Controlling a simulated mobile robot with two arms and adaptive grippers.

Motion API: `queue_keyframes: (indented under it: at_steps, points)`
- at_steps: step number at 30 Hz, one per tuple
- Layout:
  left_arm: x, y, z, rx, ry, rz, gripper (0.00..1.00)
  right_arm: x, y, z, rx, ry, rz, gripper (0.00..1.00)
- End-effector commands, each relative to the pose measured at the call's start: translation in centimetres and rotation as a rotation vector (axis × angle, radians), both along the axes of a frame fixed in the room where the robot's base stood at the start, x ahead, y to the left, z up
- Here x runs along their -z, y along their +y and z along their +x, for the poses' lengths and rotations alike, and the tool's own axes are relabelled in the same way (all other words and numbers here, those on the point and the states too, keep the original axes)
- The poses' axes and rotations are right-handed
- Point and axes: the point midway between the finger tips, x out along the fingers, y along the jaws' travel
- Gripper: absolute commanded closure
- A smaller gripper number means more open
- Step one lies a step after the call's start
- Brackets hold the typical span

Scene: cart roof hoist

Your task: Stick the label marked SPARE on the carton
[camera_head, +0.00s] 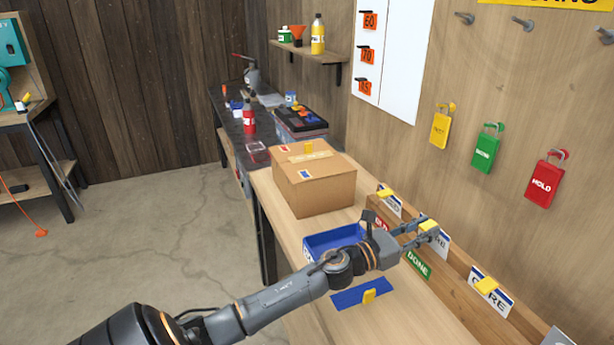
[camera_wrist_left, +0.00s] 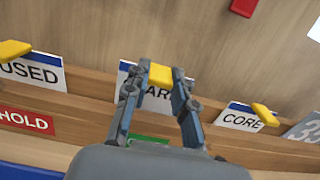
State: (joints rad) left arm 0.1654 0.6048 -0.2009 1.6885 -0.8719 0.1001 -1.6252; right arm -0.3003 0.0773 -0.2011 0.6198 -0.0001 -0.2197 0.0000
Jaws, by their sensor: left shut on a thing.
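My left gripper (camera_head: 428,229) is shut on the yellow tab of a white, blue-topped label (camera_head: 442,243) in the wooden rack along the wall. In the left wrist view the gripper (camera_wrist_left: 159,76) has its fingers on both sides of the tab. That label (camera_wrist_left: 157,100) shows "ARE"; its first letters are hidden by a finger. It still sits at the rack. The USED label (camera_wrist_left: 35,72) stands to its left and the CORE label (camera_wrist_left: 243,118) to its right, both with yellow tabs. The closed brown carton (camera_head: 328,191) stands on the bench beyond my arm. My right gripper is not in view.
A blue bin (camera_head: 318,241) stands between carton and arm. A blue strip with a yellow tab (camera_head: 369,296) lies on the bench. Red HOLD (camera_wrist_left: 25,121) and green DONE (camera_head: 418,264) labels sit lower in the rack. Coloured tags (camera_head: 486,148) hang on the wall above.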

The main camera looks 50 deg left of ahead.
Motion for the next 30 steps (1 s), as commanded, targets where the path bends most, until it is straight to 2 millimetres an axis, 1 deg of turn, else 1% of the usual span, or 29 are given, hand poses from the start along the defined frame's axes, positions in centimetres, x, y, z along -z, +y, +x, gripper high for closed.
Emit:
queue_keyframes:
  at_steps: [1,16,30]
  points:
    - [-0.3,0.0,0.0,0.000,0.000,0.001,1.00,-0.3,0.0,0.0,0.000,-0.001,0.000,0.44]
    - [-1.8,0.0,0.0,0.000,0.000,0.001,1.00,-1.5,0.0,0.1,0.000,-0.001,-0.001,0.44]
    - [-2.0,0.0,-0.1,0.000,0.000,0.001,1.00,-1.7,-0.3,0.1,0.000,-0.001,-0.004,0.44]
